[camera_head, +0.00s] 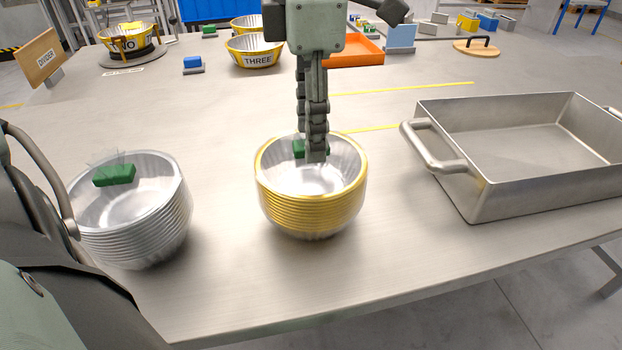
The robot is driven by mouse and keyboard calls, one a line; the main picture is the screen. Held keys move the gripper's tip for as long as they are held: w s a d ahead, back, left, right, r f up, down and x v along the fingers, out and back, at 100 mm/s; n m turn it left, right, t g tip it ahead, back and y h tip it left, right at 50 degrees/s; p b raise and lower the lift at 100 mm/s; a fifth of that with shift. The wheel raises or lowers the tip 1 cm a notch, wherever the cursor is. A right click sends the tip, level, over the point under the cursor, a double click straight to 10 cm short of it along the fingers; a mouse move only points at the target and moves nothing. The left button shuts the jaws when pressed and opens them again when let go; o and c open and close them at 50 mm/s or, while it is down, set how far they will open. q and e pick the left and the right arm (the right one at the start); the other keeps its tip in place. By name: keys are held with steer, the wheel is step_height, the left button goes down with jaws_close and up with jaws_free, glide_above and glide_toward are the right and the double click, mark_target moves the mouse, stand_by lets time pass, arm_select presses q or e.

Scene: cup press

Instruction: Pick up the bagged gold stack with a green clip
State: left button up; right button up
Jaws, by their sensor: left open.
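The gold stack (311,212) is a nested pile of gold-rimmed bowls with a silvery inside, upright on the table in the middle of the view. A green clip (298,149) shows inside its top, partly hidden by my fingers. Clear bag film is hard to make out. My left gripper (316,152) points down from above, its fingers seen nearly edge-on at the clip. It is open, with the fingertips inside the outline of the bowl's mouth; I cannot tell whether they touch the clip. My right gripper is not in view.
A silver bowl stack (135,225) with a green clip (114,175) and clear film stands at left. A metal roasting pan (530,203) stands at right. Behind are an orange tray (352,52) and a yellow bowl labelled THREE (257,58). The table's front is clear.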

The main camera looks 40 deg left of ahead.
arm_select(q)
steer(key=shift+f, duration=0.75)
steer(key=shift+c, duration=0.6)
steer(key=c, duration=0.7)
jaws_close()
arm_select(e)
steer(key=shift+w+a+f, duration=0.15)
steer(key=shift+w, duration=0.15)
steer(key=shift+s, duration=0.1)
